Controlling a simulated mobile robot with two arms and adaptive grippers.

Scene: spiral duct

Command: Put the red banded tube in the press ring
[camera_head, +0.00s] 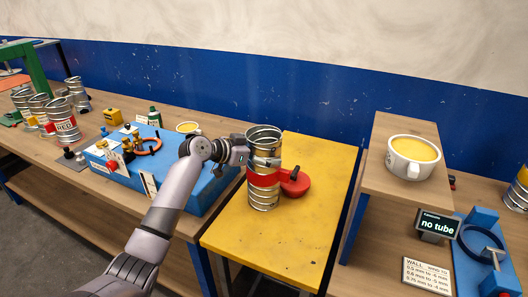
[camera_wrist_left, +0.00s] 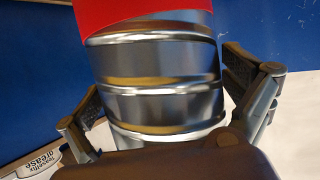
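The red banded tube (camera_head: 263,197) is a ribbed metal cylinder with a red band, upright over the yellow table; I cannot tell if its base touches. My left gripper (camera_head: 262,161) reaches it from the left, above the band. In the left wrist view the tube (camera_wrist_left: 160,95) fills the space between the two fingers (camera_wrist_left: 165,95), whose pads appear to be against its sides. I cannot tell which fixture is the press ring: an orange ring (camera_head: 149,146) sits on a blue bench unit, and a dark blue ring (camera_head: 482,245) on a blue device at right. My right gripper is not in view.
A red round piece with a black knob (camera_head: 295,174) is right beside the tube. The yellow table (camera_head: 290,245) is clear in front. A cup of yellow stuff (camera_head: 412,160) stands on the right shelf. A display (camera_head: 438,225) reads "no tube". Several metal tubes (camera_head: 62,125) stand far left.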

